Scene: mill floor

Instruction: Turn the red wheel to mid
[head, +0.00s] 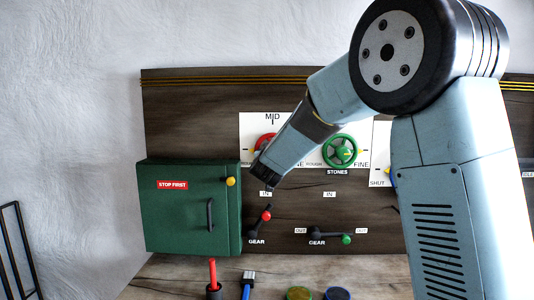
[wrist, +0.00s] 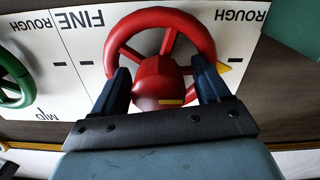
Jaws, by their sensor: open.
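The red wheel (wrist: 200,32) is on a white dial plate in the wrist view, which shows the lettering upside down. Its yellow pointer (wrist: 224,68) is on the right there, the ROUGH side, away from FINE. In the head view the red wheel (head: 265,140) is mostly hidden behind my arm; the MID mark (head: 272,117) is above it. My gripper (wrist: 161,68) is open, with one dark finger on each side of the red hub (wrist: 158,80). I cannot tell whether the fingers touch it. It also shows at the wheel in the head view (head: 260,172).
A green wheel (head: 341,137) labelled STONES is close on the right. Below are a red-knobbed lever (head: 266,216) and a green-knobbed lever (head: 347,239). A green STOP FIRST cabinet (head: 190,225) juts out at the left. Tools stand on the bench below.

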